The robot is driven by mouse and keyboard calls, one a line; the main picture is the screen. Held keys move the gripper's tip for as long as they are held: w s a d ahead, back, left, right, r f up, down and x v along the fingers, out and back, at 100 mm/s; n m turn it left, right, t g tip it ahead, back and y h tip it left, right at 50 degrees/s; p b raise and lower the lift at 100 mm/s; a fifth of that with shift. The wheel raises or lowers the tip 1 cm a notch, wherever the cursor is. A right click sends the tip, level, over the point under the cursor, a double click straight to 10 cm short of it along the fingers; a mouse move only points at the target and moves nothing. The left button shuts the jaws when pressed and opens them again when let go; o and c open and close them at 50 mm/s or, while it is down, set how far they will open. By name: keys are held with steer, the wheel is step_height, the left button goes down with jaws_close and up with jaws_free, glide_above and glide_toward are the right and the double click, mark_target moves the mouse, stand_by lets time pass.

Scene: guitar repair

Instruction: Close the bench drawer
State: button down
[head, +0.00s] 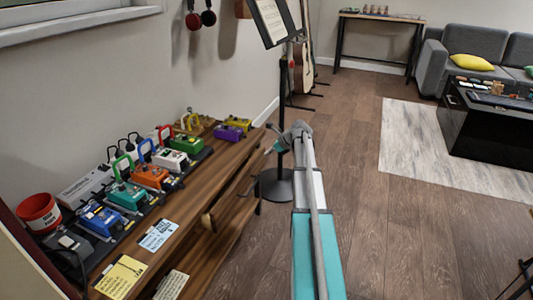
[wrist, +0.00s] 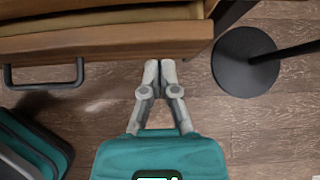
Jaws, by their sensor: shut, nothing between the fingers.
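The wooden bench drawer (head: 222,203) juts out from the front of the bench in the head view, so it is open. The wrist view shows its brown front (wrist: 110,44), with a strip of the lighter inside above it. A black bar handle (wrist: 45,84) is on the left part of that front. My gripper (wrist: 160,64) is shut and empty. Its fingertips point at the lower edge of the drawer front, right of the handle; I cannot tell whether they touch. In the head view my gripper (head: 270,150) is beside the bench, right of the drawer.
The bench top (head: 205,175) holds several coloured pedals, a red cup (head: 39,213) and paper notes (head: 158,234). A stand with a round black base (wrist: 245,62) is on the floor close to the right of my gripper. The wooden floor (head: 400,230) to the right is mostly clear.

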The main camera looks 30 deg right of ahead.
steer(key=s+f+p+v, duration=0.1)
steer(key=p+v, duration=0.6)
steer(key=v, duration=0.5)
steer(key=shift+d+f, duration=0.2)
steer(key=shift+d, duration=0.1)
steer(key=c, duration=1.4)
jaws_free()
steer(key=c, duration=0.9)
jaws_free()
steer(key=shift+a, duration=0.15)
steer(key=shift+c, duration=0.2)
steer(key=shift+o, duration=1.1)
steer(key=shift+a+r+n+p, duration=0.1)
steer(key=shift+a+n+p, duration=0.2)
steer(key=shift+n, duration=0.1)
steer(key=s+a+r+n+g+h+p, duration=0.1)
steer(key=a+n+g+h+p, duration=0.1)
steer(key=a+n, duration=0.6)
steer(key=s+a+r+n+g+h+p, duration=0.1)
steer(key=a+n+g+p, duration=0.3)
steer(key=a+n, duration=0.4)
steer(key=shift+s+a+r+n+h+p, duration=0.25)
steer(key=shift+s+a+n+h+p, duration=0.15)
steer(key=shift+s+n+p, duration=0.3)
steer(key=shift+d+f, duration=0.1)
steer(key=shift+f, duration=0.1)
